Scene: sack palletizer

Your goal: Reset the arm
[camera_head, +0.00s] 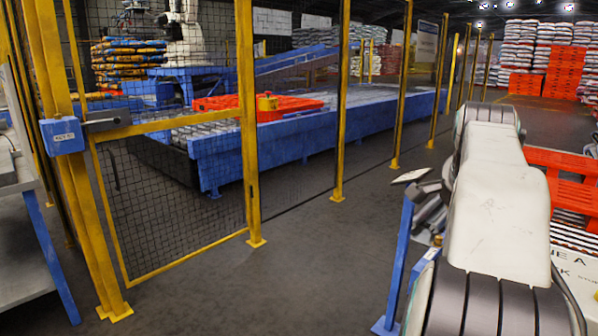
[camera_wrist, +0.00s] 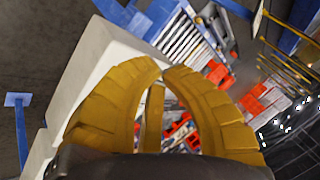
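My arm (camera_head: 495,195) shows as white and grey links on the right of the head view, reaching forward beside the fenced cell. My gripper (camera_wrist: 162,70) shows in the wrist view as two curved yellow fingers. Their tips almost meet, and I see nothing held between them. Floor-level clutter with red and yellow parts shows through the gap between the fingers. In the head view the gripper is not clearly visible; the arm hides much of that area. Some dark parts with a pale plate (camera_head: 411,176) show just left of the arm.
A yellow-posted mesh fence with a gate (camera_head: 180,205) and blue lock box (camera_head: 62,135) stands left. Behind it is a blue conveyor (camera_head: 290,140) with a red pallet. A grey table (camera_head: 25,250) is at far left. Blue posts (camera_head: 398,255) and red pallets (camera_head: 572,185) are near my arm. The middle floor is clear.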

